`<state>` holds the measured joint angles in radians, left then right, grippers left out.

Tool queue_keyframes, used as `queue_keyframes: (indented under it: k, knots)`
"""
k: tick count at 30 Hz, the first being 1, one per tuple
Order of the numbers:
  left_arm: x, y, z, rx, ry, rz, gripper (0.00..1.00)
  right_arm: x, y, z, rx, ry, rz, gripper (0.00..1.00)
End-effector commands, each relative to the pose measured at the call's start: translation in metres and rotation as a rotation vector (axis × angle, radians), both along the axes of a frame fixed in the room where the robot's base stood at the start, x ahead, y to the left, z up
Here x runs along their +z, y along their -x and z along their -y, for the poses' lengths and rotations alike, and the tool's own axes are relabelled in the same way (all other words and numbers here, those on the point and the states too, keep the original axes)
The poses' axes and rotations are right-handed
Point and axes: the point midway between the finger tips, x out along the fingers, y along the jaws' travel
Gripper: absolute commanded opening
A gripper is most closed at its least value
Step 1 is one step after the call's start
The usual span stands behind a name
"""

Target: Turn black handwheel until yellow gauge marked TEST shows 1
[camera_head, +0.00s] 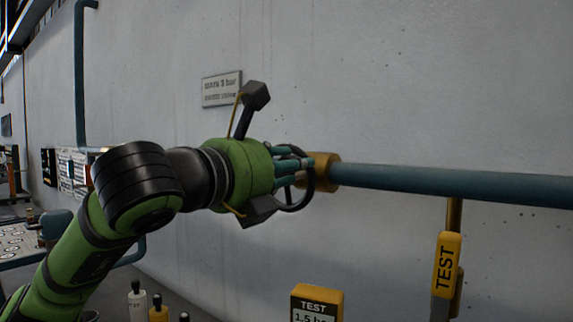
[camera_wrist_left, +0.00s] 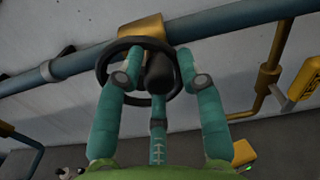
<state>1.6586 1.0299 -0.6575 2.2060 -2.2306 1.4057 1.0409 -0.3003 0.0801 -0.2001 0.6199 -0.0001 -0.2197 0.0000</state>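The black handwheel (camera_head: 307,190) is on a yellow valve body on the teal wall pipe; it also shows in the wrist view (camera_wrist_left: 102,64). My left gripper (camera_head: 296,165) is at the wheel. In the wrist view its teal fingers (camera_wrist_left: 160,62) bend inward, on both sides of the dark hub and from below, across the rim. They look closed on the wheel; exact fingertip contact is partly hidden. The yellow gauge marked TEST (camera_head: 317,291) is at the bottom edge; its display reads about 1.5, with the unit cut off. My right gripper is not in view.
The teal pipe (camera_head: 460,186) runs right along the grey wall. A wall sign (camera_head: 222,89) is above my gripper. Several bottle-like items (camera_head: 158,308) stand at the bottom.

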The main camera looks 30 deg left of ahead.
Motion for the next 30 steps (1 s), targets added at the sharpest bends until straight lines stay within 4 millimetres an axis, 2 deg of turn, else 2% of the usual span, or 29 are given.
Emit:
queue_keyframes:
  k: [1, 2, 8, 14, 23, 24, 25, 30]
  knots:
    - [0.0, 0.0, 0.0, 0.0, 0.0, 0.0, 0.05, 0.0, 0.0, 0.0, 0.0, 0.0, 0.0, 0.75]
    - [0.0, 0.0, 0.0, 0.0, 0.0, 0.0, 0.0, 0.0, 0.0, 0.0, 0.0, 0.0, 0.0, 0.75]
    - [-0.002, 0.0, 0.001, 0.0, -0.013, 0.0, 0.0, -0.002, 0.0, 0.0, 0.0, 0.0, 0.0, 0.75]
    - [-0.007, 0.001, 0.004, -0.001, -0.12, 0.015, 0.0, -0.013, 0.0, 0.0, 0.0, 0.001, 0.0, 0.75]
    - [-0.006, 0.001, 0.004, -0.002, -0.137, 0.014, 0.0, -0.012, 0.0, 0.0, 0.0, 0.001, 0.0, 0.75]
    - [-0.006, 0.001, 0.004, -0.002, -0.137, 0.014, 0.37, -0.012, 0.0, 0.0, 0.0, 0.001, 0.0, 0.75]
    - [-0.006, 0.001, 0.004, -0.002, -0.137, 0.014, 0.49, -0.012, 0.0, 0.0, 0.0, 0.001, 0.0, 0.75]
    - [-0.006, 0.001, 0.004, -0.001, -0.137, 0.016, 0.49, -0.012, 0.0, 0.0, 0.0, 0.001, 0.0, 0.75]
